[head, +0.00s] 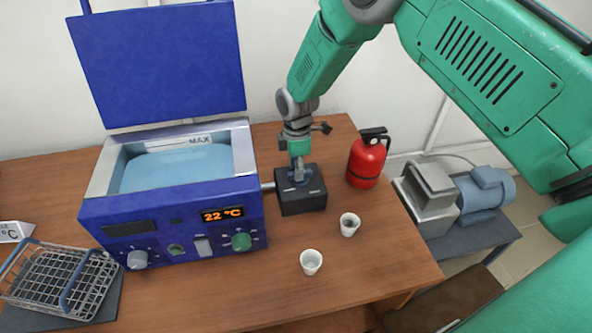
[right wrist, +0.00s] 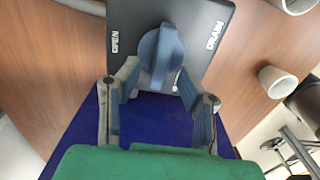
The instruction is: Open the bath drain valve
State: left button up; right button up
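The drain valve is a black box (head: 303,203) beside the bath's right side, joined to it by a short pipe. My right gripper (head: 298,172) points down over the box. In the right wrist view its two fingers (right wrist: 158,72) are apart, one on each side of the knob; I cannot tell whether they touch it. The blue water bath (head: 175,215) has its lid up and reads 22 °C. My left gripper is not in view.
Two white cups (head: 311,262) (head: 349,224) stand in front of the valve. A red extinguisher-like canister (head: 367,160) stands right of it. A wire basket (head: 60,278) lies at the left. A pump (head: 482,192) is on a lower stand at the right.

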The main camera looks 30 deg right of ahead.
jog(key=shift+d+f, duration=0.45)
jog(key=shift+f, duration=0.3)
jog(key=shift+d+f, duration=0.2)
jog(key=shift+d, duration=0.15)
jog(key=shift+a+r, duration=0.1)
jog(key=shift+a, duration=0.2)
grip_shut()
jog(key=shift+a, duration=0.2)
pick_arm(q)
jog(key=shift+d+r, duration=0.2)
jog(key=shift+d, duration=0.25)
